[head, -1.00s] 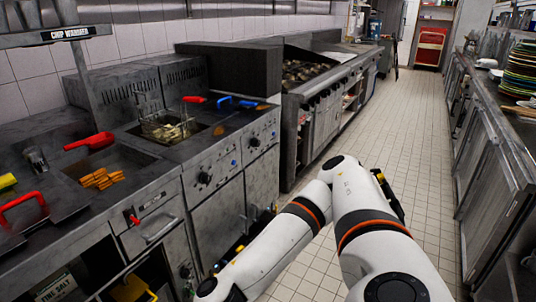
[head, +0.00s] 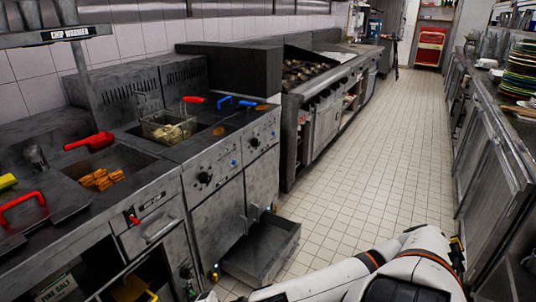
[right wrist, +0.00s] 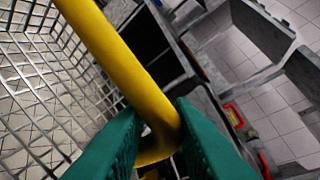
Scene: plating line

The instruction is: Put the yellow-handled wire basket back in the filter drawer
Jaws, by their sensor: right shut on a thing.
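The wire basket (right wrist: 40,85) fills the left of the right wrist view, its mesh close to the camera. Its yellow handle (right wrist: 118,62) runs down between the green fingertips of my right gripper (right wrist: 155,140), which is shut on it. The handle's lower end shows just past the fingers. The head view does not show this basket or the gripper; only my right arm crosses its bottom edge. An open grey drawer (head: 262,250) stands out low at the front of the fryer, seemingly empty and likely the filter drawer. My left gripper is not in view.
Another basket (head: 170,130) with a red handle sits in the fryer top. A red scoop (head: 90,141) lies by the chips (head: 101,179). Red handles (right wrist: 234,116) show at right in the wrist view. The tiled aisle (head: 370,165) is clear; a counter (head: 500,130) lines its right side.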

